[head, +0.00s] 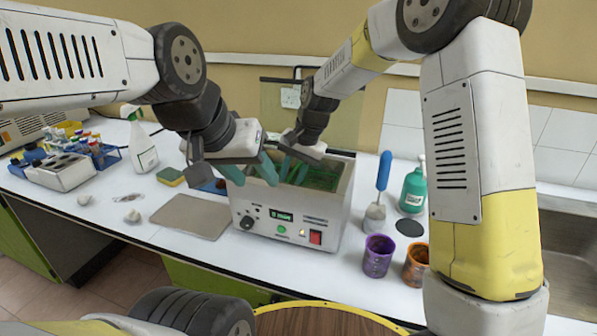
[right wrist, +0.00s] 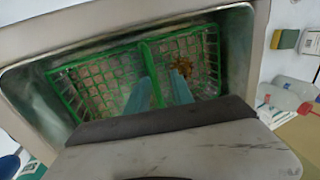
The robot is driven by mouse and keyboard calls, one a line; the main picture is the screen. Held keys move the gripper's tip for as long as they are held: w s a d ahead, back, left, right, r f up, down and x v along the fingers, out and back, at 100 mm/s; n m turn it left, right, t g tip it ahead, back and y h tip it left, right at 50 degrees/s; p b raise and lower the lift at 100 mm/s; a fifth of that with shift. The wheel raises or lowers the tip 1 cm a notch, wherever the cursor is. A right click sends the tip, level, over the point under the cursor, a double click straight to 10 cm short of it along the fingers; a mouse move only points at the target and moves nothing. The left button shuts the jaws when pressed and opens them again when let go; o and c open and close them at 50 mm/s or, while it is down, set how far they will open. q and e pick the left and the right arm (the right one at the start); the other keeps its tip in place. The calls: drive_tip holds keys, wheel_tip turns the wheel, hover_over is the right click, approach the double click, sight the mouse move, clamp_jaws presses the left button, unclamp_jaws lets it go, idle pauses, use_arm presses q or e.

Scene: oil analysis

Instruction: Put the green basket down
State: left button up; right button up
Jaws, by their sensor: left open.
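The green basket (head: 322,180) sits inside the open well of the white heating bath (head: 290,225). In the right wrist view the wire-mesh basket (right wrist: 105,85) shows within the metal walls, with a green bar across its middle. My right gripper (head: 296,172) reaches down over the bath from behind. Its two teal fingers (right wrist: 163,82) stand apart, one on each side of the green bar. My left gripper (head: 256,178) is open and empty at the bath's left rim, its fingers spread. Whether it touches the rim is unclear.
A grey flat plate (head: 192,216) lies left of the bath. Purple (head: 378,256) and orange (head: 416,264) cups, a blue-handled tool (head: 384,171) and a green bottle (head: 413,188) stand to the right. A spray bottle (head: 143,148) and sponge (head: 170,177) are at the left.

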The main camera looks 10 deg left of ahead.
drive_tip(key=w+v, duration=0.1)
drive_tip(key=v, duration=1)
drive_tip(key=s+d+r+t, duration=0.2)
drive_tip(key=s+d+r, duration=0.3)
drive_tip(key=d, duration=0.3)
drive_tip(key=s+d+n+t+h, duration=0.1)
drive_tip(key=s+d+n+t, duration=0.1)
drive_tip(key=s+d, duration=1.2)
drive_tip(key=s+t, duration=0.1)
drive_tip(key=s, duration=0.3)
drive_tip(key=shift+s+d+f+n+t, duration=0.2)
drive_tip(key=shift+f+n+t, duration=0.1)
drive_tip(key=shift+n, duration=0.1)
drive_tip(key=shift+r, duration=0.1)
